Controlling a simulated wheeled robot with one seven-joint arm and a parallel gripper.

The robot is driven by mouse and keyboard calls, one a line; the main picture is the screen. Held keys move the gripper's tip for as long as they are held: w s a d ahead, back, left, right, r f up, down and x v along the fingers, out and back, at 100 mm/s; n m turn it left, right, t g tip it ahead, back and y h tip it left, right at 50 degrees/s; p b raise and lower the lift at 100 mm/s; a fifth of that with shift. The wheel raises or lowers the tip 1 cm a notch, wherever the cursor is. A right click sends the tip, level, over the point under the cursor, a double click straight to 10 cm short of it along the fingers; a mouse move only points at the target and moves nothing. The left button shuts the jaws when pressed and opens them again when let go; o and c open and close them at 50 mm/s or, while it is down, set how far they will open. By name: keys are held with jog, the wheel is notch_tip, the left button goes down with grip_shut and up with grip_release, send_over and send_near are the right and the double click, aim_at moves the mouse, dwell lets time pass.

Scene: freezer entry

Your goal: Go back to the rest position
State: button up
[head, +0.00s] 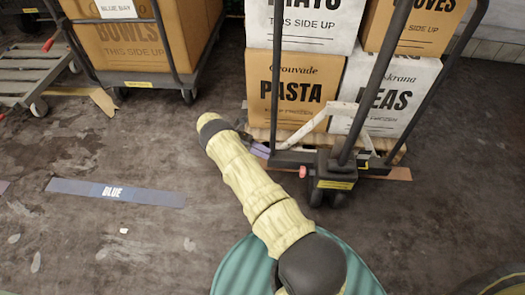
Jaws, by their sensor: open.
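My arm, in a pale yellow ribbed sleeve with dark joints, rises from the bottom centre of the head view and bends at upper left of centre. My gripper (259,149) shows only in small part as purplish fingers just right of the arm, in front of the pallet's left corner. The rest of it is hidden behind the sleeve. The fingers are open and I see nothing held in them. I cannot tell whether they touch the pallet jack or pallet.
A pallet jack (333,182) stands close on the right, before a pallet with stacked boxes, including a PASTA box (291,92). A cart with a BOWLS box (135,45) is at upper left. A blue floor strip (145,196) lies left. The left floor is mostly clear.

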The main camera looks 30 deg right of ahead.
dwell(0.3)
jog(key=s+a+r+m+t+y+p, duration=0.2)
jog(key=a+r+m+t+y+p, duration=0.15)
jog(key=r, duration=0.75)
jog(key=s+a+r+m+t+y+p, duration=0.25)
jog(key=r+m, duration=0.25)
jog(key=r, duration=0.6)
jog(key=s+a+r+m+t+y+p, duration=0.2)
jog(key=s+a+r+m+t, duration=0.15)
jog(key=s+r, duration=0.4)
jog(key=s+a+r+m+t+y+p, duration=0.25)
jog(key=s+a+r+m, duration=0.2)
jog(key=s+r, duration=0.3)
notch_tip(320, 180, up, 38)
jog(key=p, duration=3.7)
jog(key=shift+w+d+r+t, duration=0.15)
jog(key=shift+r+t, duration=0.05)
jog(key=shift+t, duration=0.2)
